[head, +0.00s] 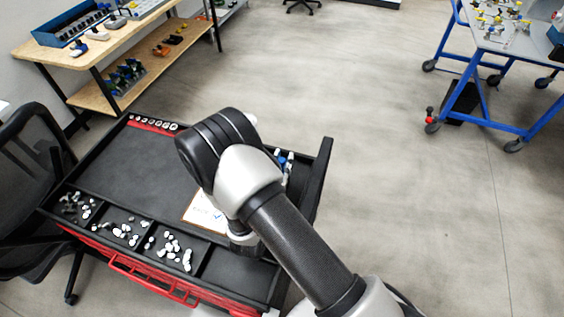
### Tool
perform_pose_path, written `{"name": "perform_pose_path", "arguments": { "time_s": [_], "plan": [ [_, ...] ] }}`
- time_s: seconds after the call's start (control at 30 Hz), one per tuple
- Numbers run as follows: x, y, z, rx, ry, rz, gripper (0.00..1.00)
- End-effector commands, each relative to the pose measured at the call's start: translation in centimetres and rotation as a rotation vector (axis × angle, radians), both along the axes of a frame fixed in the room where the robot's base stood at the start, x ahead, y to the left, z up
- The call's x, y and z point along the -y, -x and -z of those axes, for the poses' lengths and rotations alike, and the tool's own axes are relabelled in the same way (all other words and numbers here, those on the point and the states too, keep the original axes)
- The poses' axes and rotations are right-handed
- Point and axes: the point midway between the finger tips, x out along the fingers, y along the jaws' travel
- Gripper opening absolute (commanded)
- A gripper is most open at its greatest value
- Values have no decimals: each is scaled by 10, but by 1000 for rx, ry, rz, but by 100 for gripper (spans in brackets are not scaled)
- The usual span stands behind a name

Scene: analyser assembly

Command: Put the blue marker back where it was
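Small blue and white items (283,158) show at the right side of the black cart top, just right of my arm and partly covered by it. They may be markers, but they are too small to tell whether the blue marker is among them. A white sheet or card (204,213) with a brown edge and a blue tick mark lies on the cart top, partly behind my arm. My arm reaches over the right part of the cart. Its wrist hides my gripper, so its fingers and anything in them do not show.
The black cart top (130,165) has front compartments with small white and grey parts (127,232). A red strip with round pieces (152,124) lies at its back edge. A black chair (35,165) stands left, a wooden bench (95,48) behind, a blue-framed table (480,55) far right.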

Motion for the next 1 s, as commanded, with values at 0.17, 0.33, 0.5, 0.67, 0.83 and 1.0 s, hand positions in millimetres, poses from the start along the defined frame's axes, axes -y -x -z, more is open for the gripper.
{"name": "perform_pose_path", "arguments": {
  "time_s": [0.17, 0.33, 0.5, 0.67, 0.83, 1.0],
  "plan": [
    [0, 0, 0, 0, 0, 0, 37],
    [0, 0, 0, 0, 0, 0, 37],
    [0, 0, -2, 0, 0, 0, 37],
    [-8, 13, -4, -3, 2, -5, 37],
    [-22, 47, -5, -3, 3, -8, 37],
    [-35, 81, -5, -1, 3, -7, 37]
  ]
}}
